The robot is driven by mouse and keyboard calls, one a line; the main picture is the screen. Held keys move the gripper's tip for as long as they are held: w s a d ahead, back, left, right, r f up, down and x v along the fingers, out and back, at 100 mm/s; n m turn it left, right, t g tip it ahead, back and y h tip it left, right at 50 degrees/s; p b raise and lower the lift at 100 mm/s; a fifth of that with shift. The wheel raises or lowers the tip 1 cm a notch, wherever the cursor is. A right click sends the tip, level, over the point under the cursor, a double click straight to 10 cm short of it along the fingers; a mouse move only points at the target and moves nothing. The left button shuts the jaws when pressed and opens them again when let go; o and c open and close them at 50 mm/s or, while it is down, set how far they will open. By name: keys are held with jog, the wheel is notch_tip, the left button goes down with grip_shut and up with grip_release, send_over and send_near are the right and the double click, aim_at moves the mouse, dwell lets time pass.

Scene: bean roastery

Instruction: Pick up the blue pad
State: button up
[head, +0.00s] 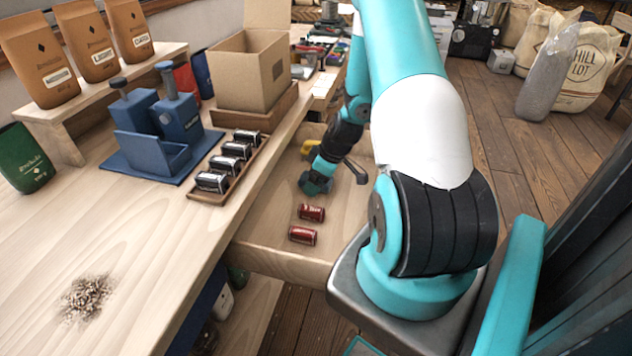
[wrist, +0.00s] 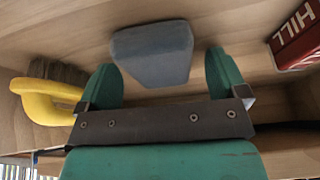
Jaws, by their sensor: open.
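The blue pad (wrist: 152,52) is a small grey-blue block with rounded edges, lying on the wooden floor of an open drawer (head: 285,265). In the wrist view it shows between and just beyond the two green fingers of my gripper (wrist: 158,76). The fingers are apart, one on each side of the pad, with gaps visible at both sides. In the head view my gripper (head: 317,180) reaches down into the drawer and mostly hides the pad.
A yellow-handled brush (wrist: 48,98) lies left of my gripper in the wrist view. Two red cans (head: 311,213) lie in the drawer, one near at right in the wrist view (wrist: 297,42). The workbench (head: 150,260) with a can tray (head: 205,194) borders the drawer.

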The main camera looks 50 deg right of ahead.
jog(key=shift+f, duration=0.1)
jog(key=c, duration=1)
notch_tip(320, 180, up, 20)
jog(key=p, duration=0.1)
jog(key=shift+r, duration=0.25)
